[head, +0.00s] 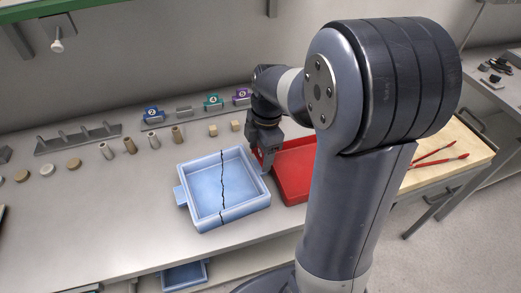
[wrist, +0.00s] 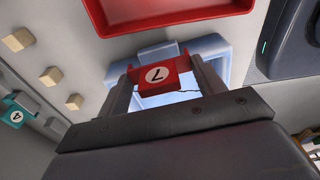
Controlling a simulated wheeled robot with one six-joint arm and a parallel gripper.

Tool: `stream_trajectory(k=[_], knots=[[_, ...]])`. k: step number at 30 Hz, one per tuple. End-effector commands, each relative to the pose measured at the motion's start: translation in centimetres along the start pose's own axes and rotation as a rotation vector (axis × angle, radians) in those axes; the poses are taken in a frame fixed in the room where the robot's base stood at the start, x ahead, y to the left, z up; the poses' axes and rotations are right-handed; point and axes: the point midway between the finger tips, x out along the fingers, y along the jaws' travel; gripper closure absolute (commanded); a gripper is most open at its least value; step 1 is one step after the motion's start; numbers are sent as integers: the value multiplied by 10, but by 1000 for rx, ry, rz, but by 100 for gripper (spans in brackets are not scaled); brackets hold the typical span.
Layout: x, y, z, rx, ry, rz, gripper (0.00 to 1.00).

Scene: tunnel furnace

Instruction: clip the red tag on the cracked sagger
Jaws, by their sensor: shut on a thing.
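The cracked sagger (head: 197,171) is a light blue square tray with a dark jagged crack across its floor and walls. It sits on the grey bench, left of the red tray. In the wrist view its rim and a small lug (wrist: 158,51) show behind the tag. My gripper (head: 263,157) is at the sagger's right side, fingers pointing down. In the wrist view my gripper (wrist: 163,78) is shut on the red tag (wrist: 158,75), which bears a 7. The tag overlaps the near rim below the lug; I cannot tell whether it touches the sagger.
A red tray (head: 292,176) stands close to the right of the sagger. Numbered tags (head: 213,102), small wooden cubes (head: 213,130) and several cylinders (head: 129,145) line the back. A wooden board (head: 463,145) with red-handled tools is at right.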

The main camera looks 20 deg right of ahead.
Motion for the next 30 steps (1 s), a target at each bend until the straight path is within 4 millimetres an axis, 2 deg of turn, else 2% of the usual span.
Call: stream_trajectory(k=[6, 30], knots=[[12, 0, 1, 0, 0, 0, 57], [20, 0, 2, 0, 0, 0, 57]])
